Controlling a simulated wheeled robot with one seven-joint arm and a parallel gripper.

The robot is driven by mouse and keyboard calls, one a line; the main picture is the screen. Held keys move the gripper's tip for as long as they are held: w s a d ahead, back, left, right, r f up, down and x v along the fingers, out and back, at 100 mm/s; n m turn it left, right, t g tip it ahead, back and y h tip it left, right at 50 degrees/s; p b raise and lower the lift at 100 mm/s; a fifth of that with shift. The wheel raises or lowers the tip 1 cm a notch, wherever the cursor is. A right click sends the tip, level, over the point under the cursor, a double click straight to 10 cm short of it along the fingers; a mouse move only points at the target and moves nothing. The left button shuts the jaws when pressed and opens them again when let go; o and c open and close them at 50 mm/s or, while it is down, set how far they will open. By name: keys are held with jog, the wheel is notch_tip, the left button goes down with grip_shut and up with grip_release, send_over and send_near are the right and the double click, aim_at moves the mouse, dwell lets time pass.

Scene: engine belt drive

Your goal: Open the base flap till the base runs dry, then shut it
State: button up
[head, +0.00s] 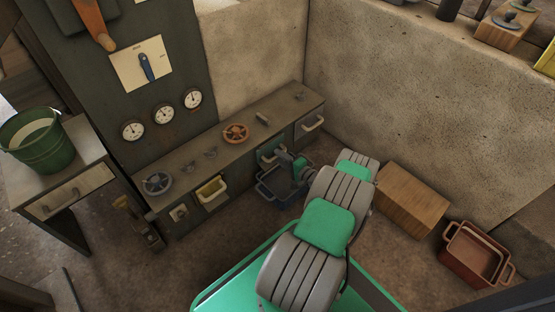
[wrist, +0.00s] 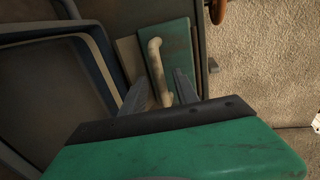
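A green flap (head: 267,150) with a cream bar handle is set in the front of the low grey bench. In the wrist view the flap (wrist: 178,56) fills the middle, and its handle (wrist: 156,60) runs between my fingers. My gripper (wrist: 160,92) is open, with a finger on each side of the handle and gaps showing. In the head view my gripper (head: 294,166) is at the flap and partly hides it. A dark tub (head: 264,191) stands on the floor below the flap; its rim (wrist: 98,50) shows at left in the wrist view. Its contents are not clear.
The bench top (head: 210,150) carries an orange handwheel (head: 235,133) and a grey handwheel (head: 157,183).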

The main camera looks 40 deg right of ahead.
jog(key=shift+w+f, duration=0.2)
jog(key=shift+w, duration=0.8)
jog(key=shift+c, duration=0.2)
grip_shut()
dwell(0.5)
